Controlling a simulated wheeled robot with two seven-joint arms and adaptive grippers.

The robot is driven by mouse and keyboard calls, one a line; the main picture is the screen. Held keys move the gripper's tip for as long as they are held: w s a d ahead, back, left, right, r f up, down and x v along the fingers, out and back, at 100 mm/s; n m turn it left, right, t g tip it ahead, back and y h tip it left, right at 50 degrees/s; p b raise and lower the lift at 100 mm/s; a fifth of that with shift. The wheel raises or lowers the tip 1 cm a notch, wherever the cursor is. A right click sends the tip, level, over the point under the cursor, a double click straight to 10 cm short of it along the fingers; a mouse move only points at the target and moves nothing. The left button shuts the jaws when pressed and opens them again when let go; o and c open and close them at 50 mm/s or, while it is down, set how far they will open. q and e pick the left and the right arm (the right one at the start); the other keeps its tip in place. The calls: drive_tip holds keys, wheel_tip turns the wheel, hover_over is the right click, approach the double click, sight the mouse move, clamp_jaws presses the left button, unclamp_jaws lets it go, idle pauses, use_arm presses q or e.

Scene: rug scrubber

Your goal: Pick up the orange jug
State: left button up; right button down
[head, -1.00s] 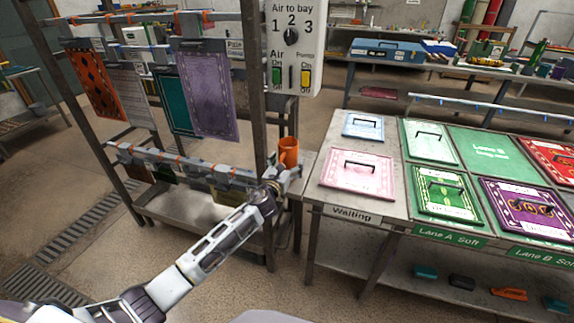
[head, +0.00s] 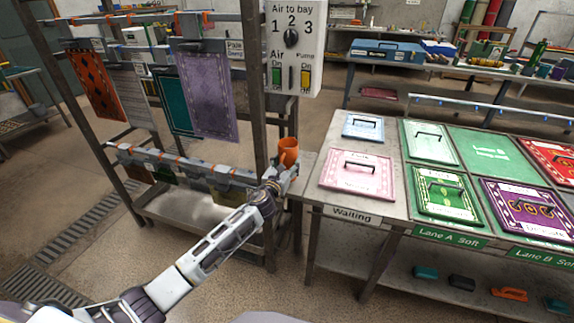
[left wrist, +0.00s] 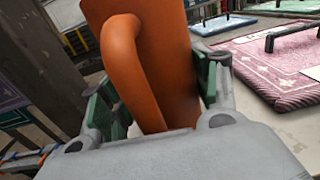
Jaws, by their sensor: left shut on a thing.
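The orange jug (head: 288,147) stands at the left end of the worktop, beside the metal rack post, in the head view. Its lower part is hidden behind my left gripper (head: 274,180). In the left wrist view the jug (left wrist: 165,60) fills the middle, its handle towards the camera. The green-padded fingers of my left gripper (left wrist: 160,95) are on either side of it, shut on the jug. I cannot tell whether its base touches the worktop. My right gripper is not in view.
The rack (head: 262,130) with hanging rugs stands close left of the jug. A control panel (head: 293,45) is above it. A pink rug sample (head: 358,174) lies to the right on the worktop (head: 393,190), with more samples beyond.

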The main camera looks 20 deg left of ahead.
use_arm(q)
drive_tip(key=shift+r, duration=0.2)
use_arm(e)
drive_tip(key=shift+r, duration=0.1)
